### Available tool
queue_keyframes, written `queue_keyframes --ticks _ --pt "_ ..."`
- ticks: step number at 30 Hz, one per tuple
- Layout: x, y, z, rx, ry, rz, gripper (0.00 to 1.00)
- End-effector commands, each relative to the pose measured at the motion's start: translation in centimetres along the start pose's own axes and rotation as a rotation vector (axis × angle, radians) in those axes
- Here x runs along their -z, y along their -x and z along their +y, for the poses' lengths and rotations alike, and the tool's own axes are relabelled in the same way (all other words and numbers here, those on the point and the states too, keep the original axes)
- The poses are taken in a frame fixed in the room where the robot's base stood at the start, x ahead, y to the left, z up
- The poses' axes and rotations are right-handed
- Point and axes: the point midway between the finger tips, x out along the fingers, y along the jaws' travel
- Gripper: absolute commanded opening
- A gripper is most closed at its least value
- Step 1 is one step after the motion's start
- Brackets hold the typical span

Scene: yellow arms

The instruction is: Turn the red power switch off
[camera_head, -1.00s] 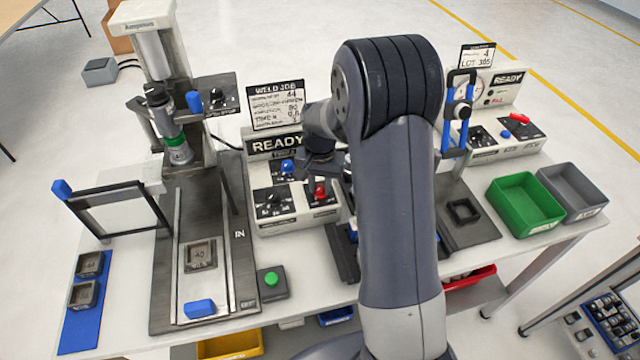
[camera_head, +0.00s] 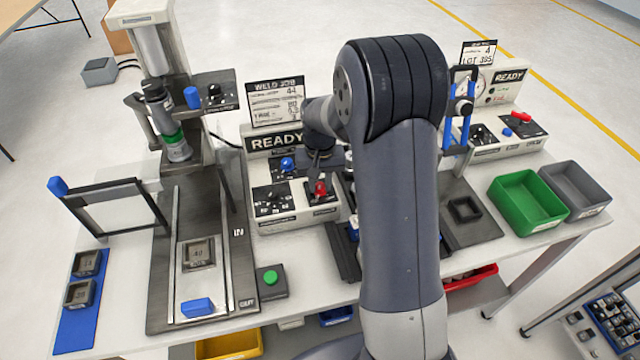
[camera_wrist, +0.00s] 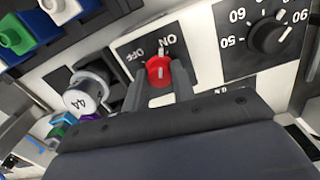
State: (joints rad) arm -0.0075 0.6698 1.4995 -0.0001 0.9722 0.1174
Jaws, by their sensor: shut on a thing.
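The red power switch (camera_head: 321,188) is a red rotary knob on the black front panel of the READY unit. In the wrist view the red knob (camera_wrist: 158,71) sits between the two grey fingers of my gripper (camera_wrist: 161,86), with ON and OFF printed above it, upside down. My gripper (camera_head: 320,180) reaches down to the knob from behind in the head view and is shut on it. The knob's exact angle between ON and OFF is hard to tell.
A black dial (camera_wrist: 268,38) is beside the switch, and a blue knob (camera_head: 287,164) is just behind it. A grey cylinder marked 44 (camera_wrist: 88,95) stands close to my gripper. The WELD JOB sign (camera_head: 276,103) rises behind the unit.

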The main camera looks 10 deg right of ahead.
Motion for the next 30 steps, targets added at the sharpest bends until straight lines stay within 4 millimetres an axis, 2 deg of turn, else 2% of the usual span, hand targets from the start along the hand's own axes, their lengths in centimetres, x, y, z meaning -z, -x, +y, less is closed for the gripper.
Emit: queue_keyframes --ticks 30 --pt "0.05 -0.04 0.06 0.0 0.952 0.001 0.02"
